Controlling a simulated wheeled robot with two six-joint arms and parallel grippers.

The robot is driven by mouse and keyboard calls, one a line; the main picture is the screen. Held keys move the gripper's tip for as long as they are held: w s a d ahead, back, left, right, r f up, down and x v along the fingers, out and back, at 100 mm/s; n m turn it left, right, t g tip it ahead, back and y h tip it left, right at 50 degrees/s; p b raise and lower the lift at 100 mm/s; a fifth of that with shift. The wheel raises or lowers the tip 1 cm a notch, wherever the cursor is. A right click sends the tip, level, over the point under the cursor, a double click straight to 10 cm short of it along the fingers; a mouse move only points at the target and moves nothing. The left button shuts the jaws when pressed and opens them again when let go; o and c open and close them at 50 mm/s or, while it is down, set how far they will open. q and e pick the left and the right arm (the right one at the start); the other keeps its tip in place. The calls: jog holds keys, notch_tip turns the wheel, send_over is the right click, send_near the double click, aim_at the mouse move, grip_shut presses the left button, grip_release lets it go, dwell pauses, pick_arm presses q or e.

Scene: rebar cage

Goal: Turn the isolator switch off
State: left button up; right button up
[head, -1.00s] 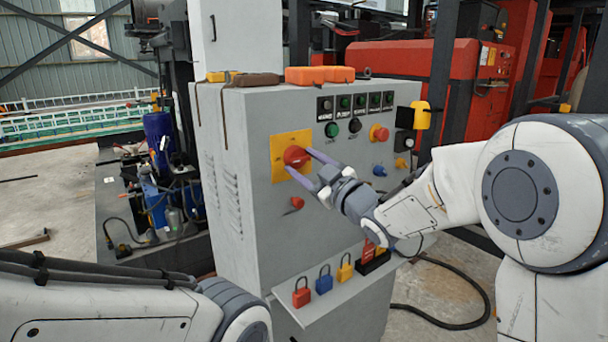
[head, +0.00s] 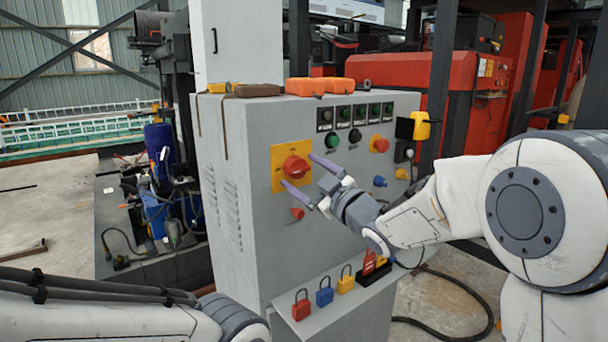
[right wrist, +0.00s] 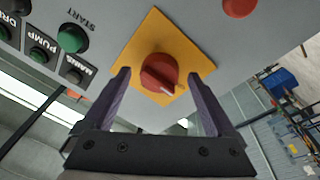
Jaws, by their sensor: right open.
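The isolator switch is a red rotary knob (head: 296,166) on a yellow plate (head: 278,155) on the front of a grey cabinet. My right gripper (head: 299,170) is open in front of it, one purple finger above right of the knob and one below it. In the right wrist view the knob (right wrist: 159,73) sits between the spread fingertips (right wrist: 160,74), with a gap on both sides. A small white mark on the knob points to the lower right in that view. My left gripper is out of view; only part of its arm shows at lower left.
Orange and brown cases (head: 320,86) lie on top. A cable (head: 470,330) loops on the floor.

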jog(key=shift+d, duration=0.1)
jog(key=v, duration=1)
jog(key=shift+s+b, duration=0.2)
jog(key=shift+b, duration=0.25)
jog(key=shift+f, duration=0.1)
